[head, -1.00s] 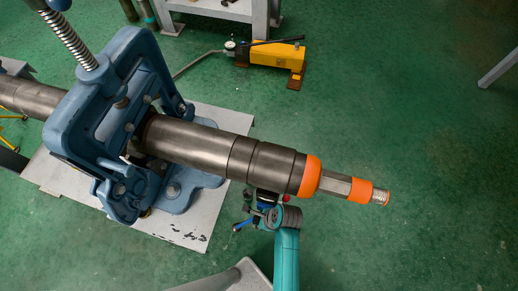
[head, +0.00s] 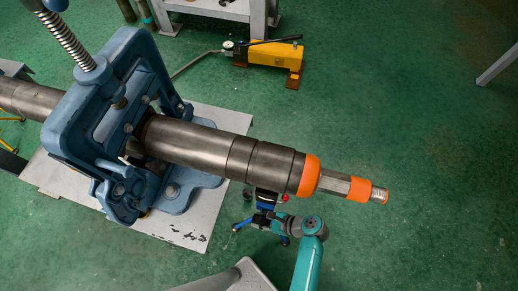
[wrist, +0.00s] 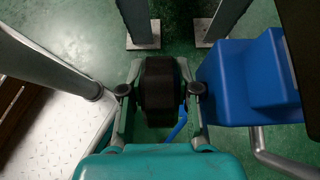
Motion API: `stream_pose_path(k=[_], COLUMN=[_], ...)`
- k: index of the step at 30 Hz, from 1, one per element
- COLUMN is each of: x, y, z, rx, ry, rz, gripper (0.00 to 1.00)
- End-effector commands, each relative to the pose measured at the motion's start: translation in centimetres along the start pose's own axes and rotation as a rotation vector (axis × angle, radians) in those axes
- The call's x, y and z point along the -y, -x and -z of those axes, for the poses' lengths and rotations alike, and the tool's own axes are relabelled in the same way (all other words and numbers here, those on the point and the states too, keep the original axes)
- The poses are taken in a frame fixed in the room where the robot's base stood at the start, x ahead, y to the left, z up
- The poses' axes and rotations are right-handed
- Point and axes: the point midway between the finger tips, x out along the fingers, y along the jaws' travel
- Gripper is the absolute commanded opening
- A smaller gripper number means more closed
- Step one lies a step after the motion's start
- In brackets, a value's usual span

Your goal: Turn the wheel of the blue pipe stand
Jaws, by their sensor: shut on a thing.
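The blue pipe stand (head: 266,205) shows in the head view only as a small blue part under the orange-banded end of the long steel pipe (head: 190,143). The pipe hides most of the stand. My gripper (head: 263,218) is just below the pipe at the stand. In the wrist view, my gripper (wrist: 160,92) has its fingers on both sides of a dark, rounded part, which I take for the stand's wheel (wrist: 160,88). The exact contact is hard to see. A thin blue rod (wrist: 178,124) shows beside it.
A large blue vise (head: 122,95) clamps the pipe on a grey plate (head: 190,229). A yellow hand pump (head: 272,54) stands behind. The wrist view shows a blue block (wrist: 245,80) close on the right. Green floor is clear at the right.

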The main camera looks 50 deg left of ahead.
Motion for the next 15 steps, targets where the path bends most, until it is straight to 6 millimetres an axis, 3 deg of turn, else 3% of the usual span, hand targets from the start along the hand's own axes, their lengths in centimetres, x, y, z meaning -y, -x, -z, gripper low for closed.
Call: stream_pose_path(k=[15], x=[0.13], y=[0.54], z=[0.18], rx=[0.441], ry=[-0.003], rz=[0.001], gripper=[0.00])
